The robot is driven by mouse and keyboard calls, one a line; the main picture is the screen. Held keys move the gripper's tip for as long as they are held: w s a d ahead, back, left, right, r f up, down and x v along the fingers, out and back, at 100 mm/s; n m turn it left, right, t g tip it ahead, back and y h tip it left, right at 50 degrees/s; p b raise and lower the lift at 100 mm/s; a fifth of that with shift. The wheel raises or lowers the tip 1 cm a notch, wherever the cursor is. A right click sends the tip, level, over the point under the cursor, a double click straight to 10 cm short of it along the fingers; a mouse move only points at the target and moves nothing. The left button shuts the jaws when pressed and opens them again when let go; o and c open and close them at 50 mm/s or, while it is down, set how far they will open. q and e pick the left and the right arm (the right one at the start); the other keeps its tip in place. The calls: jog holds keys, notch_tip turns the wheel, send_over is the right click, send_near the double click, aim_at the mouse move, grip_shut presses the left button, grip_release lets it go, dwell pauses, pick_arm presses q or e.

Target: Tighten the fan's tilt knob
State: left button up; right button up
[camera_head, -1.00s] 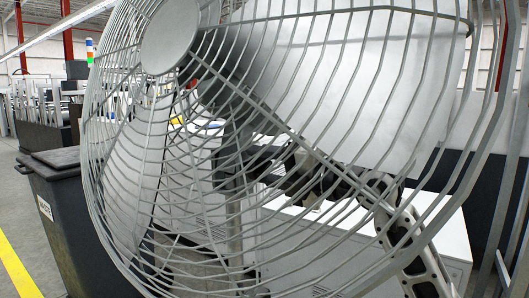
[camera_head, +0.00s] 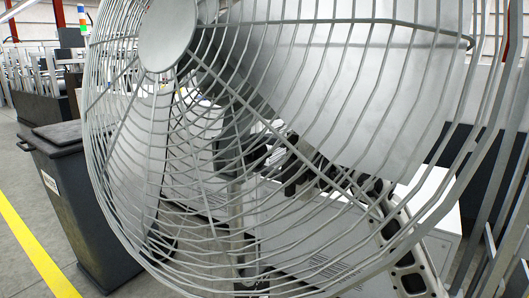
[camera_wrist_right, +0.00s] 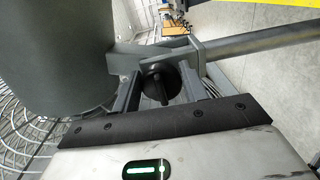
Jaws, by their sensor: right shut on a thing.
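The fan's large round wire cage (camera_head: 215,205) fills most of the head view, with a grey disc hub (camera_head: 167,35) at its upper left. My right arm reaches behind the cage and is seen only through the wires. In the right wrist view, the dark round tilt knob (camera_wrist_right: 158,84) with a raised grip bar sits between the fingers of my right gripper (camera_wrist_right: 161,90). The gripper is shut on it. The knob is beside a grey bracket (camera_wrist_right: 150,52) and a metal tube. My left gripper is in neither view.
A dark bin (camera_head: 85,205) stands left of the fan, near a yellow floor line (camera_head: 32,245). White cabinets (camera_head: 300,230) stand behind the cage. A grey tube (camera_wrist_right: 265,40) extends right from the bracket. The wire cage lies along the left in the wrist view.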

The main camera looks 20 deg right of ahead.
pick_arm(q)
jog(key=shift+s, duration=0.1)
pick_arm(e)
jog(key=o, duration=0.9)
jog(key=shift+s+d, duration=0.1)
pick_arm(q)
jog(key=b, duration=0.2)
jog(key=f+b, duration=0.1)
jog(key=b, duration=0.1)
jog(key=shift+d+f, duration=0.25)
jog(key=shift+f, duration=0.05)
pick_arm(e)
jog(key=v, duration=1.5)
jog(key=shift+s+d, duration=0.25)
jog(key=shift+s, duration=0.05)
